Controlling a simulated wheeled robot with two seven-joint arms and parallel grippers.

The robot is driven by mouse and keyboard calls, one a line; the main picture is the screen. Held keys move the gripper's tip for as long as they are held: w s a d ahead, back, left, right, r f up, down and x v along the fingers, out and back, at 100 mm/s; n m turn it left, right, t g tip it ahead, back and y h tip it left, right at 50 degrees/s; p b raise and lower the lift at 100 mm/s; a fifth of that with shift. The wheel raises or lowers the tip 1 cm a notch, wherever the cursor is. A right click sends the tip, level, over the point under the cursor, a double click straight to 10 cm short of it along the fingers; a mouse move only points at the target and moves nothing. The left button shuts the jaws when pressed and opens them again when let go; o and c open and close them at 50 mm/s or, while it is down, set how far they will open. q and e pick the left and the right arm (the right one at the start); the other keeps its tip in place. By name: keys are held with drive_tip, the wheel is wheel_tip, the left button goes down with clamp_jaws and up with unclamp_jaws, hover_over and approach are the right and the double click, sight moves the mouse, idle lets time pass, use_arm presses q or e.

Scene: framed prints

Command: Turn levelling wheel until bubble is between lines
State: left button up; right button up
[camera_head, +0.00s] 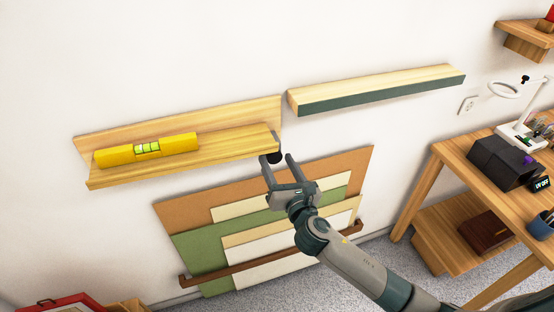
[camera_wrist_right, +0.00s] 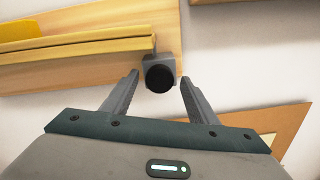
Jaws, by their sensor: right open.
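A yellow spirit level (camera_head: 146,150) lies on a wooden wall shelf (camera_head: 210,153) at the left. Its greenish vial (camera_head: 147,147) shows dark lines, but the bubble's exact place is too small to tell. A black levelling wheel (camera_head: 274,157) sits under the shelf's right end; it also shows in the right wrist view (camera_wrist_right: 159,78) on a grey bracket. My right gripper (camera_head: 279,164) is open, its fingers pointing up at the wheel. In the right wrist view (camera_wrist_right: 160,90) the wheel is between and just beyond the fingertips, with gaps on both sides. My left gripper is not in view.
A second shelf with a dark green front edge (camera_head: 385,97) hangs to the right. Flat boards (camera_head: 190,213) lean on the wall below, behind a brown rail (camera_head: 215,278). A wooden workbench (camera_head: 460,153) with a black box (camera_head: 500,163) stands at the right.

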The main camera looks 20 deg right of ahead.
drive_tip(key=shift+w, duration=0.35)
drive_tip(key=c, duration=1.1)
drive_tip(key=shift+o, duration=0.2)
drive_tip(key=shift+m, duration=0.4)
drive_tip(key=m, duration=1)
drive_tip(key=shift+p, duration=0.35)
